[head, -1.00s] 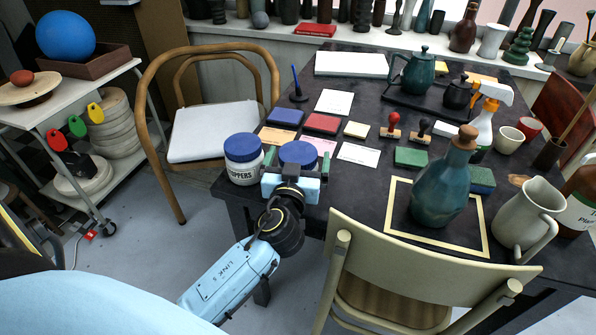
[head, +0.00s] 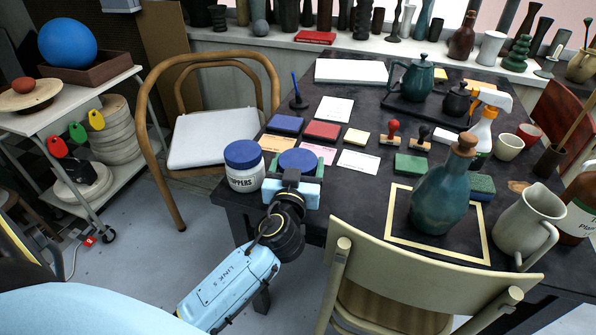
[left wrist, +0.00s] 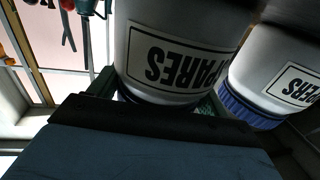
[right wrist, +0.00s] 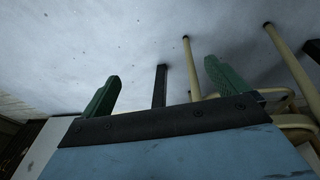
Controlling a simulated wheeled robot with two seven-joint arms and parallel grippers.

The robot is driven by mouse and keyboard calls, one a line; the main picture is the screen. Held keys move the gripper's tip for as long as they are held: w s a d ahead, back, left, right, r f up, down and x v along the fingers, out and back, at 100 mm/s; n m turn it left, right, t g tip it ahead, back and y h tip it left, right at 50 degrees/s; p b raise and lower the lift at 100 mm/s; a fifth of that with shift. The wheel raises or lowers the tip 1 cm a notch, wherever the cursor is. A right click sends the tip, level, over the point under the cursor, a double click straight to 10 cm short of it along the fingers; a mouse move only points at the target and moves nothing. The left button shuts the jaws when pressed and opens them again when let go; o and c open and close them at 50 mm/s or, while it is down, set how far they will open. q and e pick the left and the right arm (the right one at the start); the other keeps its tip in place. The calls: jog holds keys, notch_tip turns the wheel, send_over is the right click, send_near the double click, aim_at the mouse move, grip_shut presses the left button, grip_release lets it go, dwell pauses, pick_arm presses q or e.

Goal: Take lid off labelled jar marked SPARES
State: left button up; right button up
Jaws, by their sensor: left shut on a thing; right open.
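The jar marked SPARES (left wrist: 172,62) appears upside down in the left wrist view, its label close to the camera. In the head view its blue lid (head: 298,160) shows at the table's near left corner, and the body is mostly hidden behind my gripper. My left gripper (head: 293,180) is shut at this lid, which looks seated on the jar. In the left wrist view the green finger pads (left wrist: 155,98) lie on either side of the jar's lid end; the lid itself is hidden there. My right gripper (right wrist: 162,86) is open and empty, seen only in the right wrist view.
A similar blue-lidded jar with a label ending in PPERS (head: 243,168) stands close on the left. Ink pads (head: 322,130) and cards lie behind. A teal bottle (head: 441,195) and a chair (head: 425,275) are to the right. The right wrist view shows floor and chair legs (right wrist: 191,68).

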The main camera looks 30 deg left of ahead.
pick_arm(q)
jog(key=shift+r, duration=0.2)
notch_tip(320, 180, up, 3)
jog(key=shift+r+p, duration=0.1)
jog(key=shift+p, duration=1.15)
pick_arm(e)
jog(key=s+d+f, duration=0.1)
jog(key=s+f, duration=0.3)
jog(key=f, duration=0.1)
pick_arm(q)
jog(key=b+v, duration=0.6)
jog(key=v, duration=1.2)
jog(key=shift+b, duration=0.35)
pick_arm(e)
jog(key=w+a+r, duration=0.3)
jog(key=r, duration=0.4)
jog(key=w+a+r, duration=0.2)
jog(key=w+r, duration=0.1)
jog(key=r, duration=0.4)
jog(key=shift+a+r+t+y, duration=0.25)
jog(key=shift+a+t+y, duration=0.15)
pick_arm(q)
jog(key=o, duration=0.7)
jog(key=c, duration=0.8)
